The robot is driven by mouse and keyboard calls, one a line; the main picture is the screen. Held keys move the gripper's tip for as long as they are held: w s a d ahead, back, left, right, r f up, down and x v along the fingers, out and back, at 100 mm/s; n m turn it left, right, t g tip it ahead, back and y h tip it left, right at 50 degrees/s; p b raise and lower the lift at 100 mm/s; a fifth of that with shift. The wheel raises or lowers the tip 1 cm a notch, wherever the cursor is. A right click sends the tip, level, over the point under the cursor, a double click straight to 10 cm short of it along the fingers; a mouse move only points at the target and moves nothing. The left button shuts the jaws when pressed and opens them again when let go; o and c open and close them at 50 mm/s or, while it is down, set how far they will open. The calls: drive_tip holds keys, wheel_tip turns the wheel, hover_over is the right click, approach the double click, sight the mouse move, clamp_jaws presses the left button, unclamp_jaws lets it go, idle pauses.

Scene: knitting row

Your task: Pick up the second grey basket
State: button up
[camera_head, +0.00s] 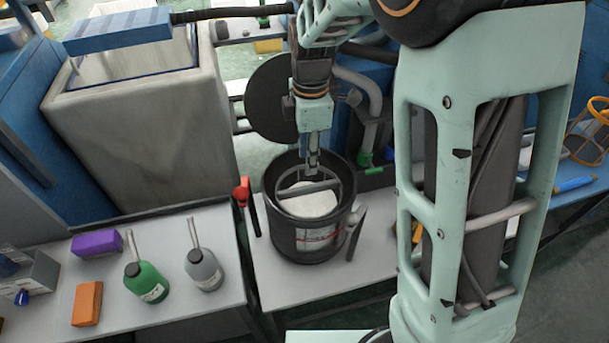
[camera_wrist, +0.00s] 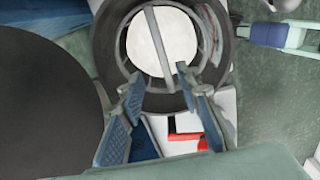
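A dark grey round basket (camera_head: 287,236) with a paper label and a pale white inside stands on the light table in the head view. A straight grey handle bar (camera_head: 318,187) crosses its top. My gripper (camera_head: 313,163) points down just above the bar. In the wrist view the basket's rim (camera_wrist: 107,42) is beyond my gripper (camera_wrist: 158,80). The fingers are open and apart, with the near end of the bar (camera_wrist: 157,40) between them in the picture. I cannot tell whether they touch it. No other grey basket is clearly visible.
A red-handled tool (camera_head: 243,192) is left of the basket. A green bottle (camera_head: 146,281), grey bottle (camera_head: 204,269), orange block (camera_head: 87,303) and purple block (camera_head: 96,244) sit on the left table. A large grey bin (camera_head: 145,140) and a dark disc (camera_head: 268,100) stand behind.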

sight(309, 186)
wheel_tip(309, 186, down, 11)
drive_tip(key=shift+s+d+f, duration=0.1)
drive_tip(key=shift+d+f, duration=0.05)
drive_tip(key=shift+f, duration=0.05)
idle(0.5)
drive_tip(key=shift+c, duration=0.3)
clamp_jaws()
